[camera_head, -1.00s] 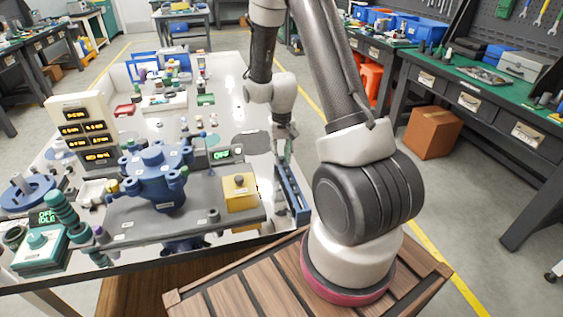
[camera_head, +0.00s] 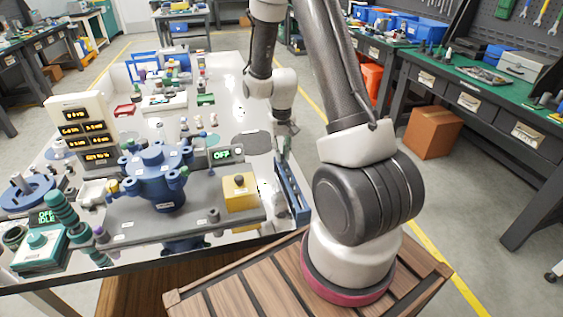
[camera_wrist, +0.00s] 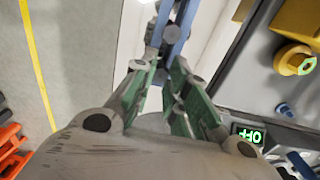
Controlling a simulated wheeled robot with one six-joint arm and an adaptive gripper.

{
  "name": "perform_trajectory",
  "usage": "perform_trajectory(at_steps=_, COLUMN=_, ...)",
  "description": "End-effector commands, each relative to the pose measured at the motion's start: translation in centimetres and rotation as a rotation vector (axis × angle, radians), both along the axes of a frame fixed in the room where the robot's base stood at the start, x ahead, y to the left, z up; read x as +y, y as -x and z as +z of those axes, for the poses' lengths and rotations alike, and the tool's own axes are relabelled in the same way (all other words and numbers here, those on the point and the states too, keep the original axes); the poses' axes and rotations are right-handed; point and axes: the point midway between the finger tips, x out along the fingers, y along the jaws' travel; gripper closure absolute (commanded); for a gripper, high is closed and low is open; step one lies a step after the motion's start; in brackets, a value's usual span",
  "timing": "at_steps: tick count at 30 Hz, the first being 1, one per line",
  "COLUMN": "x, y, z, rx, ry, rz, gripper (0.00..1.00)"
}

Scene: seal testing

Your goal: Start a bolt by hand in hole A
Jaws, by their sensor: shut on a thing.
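My gripper (camera_head: 284,150) is over the right side of the table, just above the blue rack (camera_head: 293,196). In the wrist view its green-padded fingers (camera_wrist: 163,72) are closed on a small grey piece, apparently a bolt (camera_wrist: 178,93), largely hidden between the pads. The blue rack (camera_wrist: 173,18) with a grey bolt head lies just beyond the fingertips. The blue flanged housing (camera_head: 155,178) stands on a grey base plate (camera_head: 130,232), left of my gripper. Which of its holes is A cannot be read.
A yellow box (camera_head: 240,193) and a display reading OFF (camera_head: 222,155) stand between the housing and rack. A panel of readouts (camera_head: 85,130) and a teal device (camera_head: 40,250) are at left. Small parts crowd the table's back; a bare patch lies near the dark round mat (camera_head: 250,144).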

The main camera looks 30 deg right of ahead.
Motion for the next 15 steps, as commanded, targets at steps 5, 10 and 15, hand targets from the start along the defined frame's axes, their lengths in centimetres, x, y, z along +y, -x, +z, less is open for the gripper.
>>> perform_trajectory(at_steps=5, x=0.0, y=0.0, z=1.3, rx=-0.002, ry=0.001, rz=0.000, gripper=1.00)
perform_trajectory(at_steps=10, x=0.0, y=0.0, z=2.4, rx=-0.001, ry=0.000, rz=0.000, gripper=1.00)
perform_trajectory(at_steps=15, x=0.0, y=0.0, z=3.5, rx=-0.002, ry=0.001, rz=0.000, gripper=1.00)
